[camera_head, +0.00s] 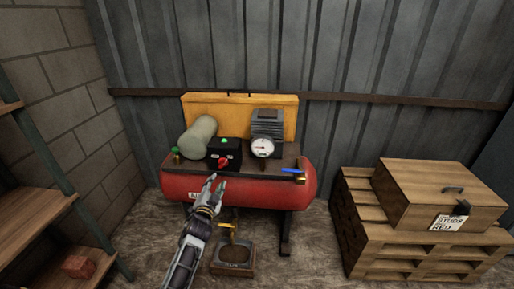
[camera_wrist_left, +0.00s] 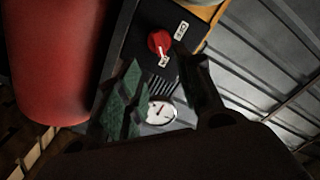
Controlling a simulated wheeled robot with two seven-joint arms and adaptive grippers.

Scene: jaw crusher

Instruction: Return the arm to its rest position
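My left gripper (camera_head: 212,183) is raised in front of the red compressor tank (camera_head: 262,192), just below the black control box (camera_head: 222,152). In the left wrist view its two fingers (camera_wrist_left: 165,95) stand apart with nothing between them. The box carries a red knob (camera_head: 223,162) and a green button or lamp (camera_head: 225,141). The red knob also shows in the left wrist view (camera_wrist_left: 159,42), beyond the fingertips and apart from them. My right gripper is in neither view.
A white gauge (camera_head: 262,148) and a blue-handled valve (camera_head: 292,170) sit on the compressor. A yellow-handled valve (camera_head: 227,226) and a tray (camera_head: 233,270) are below it. A wooden crate (camera_head: 440,190) on pallets stands right. Shelves (camera_head: 40,205) stand left.

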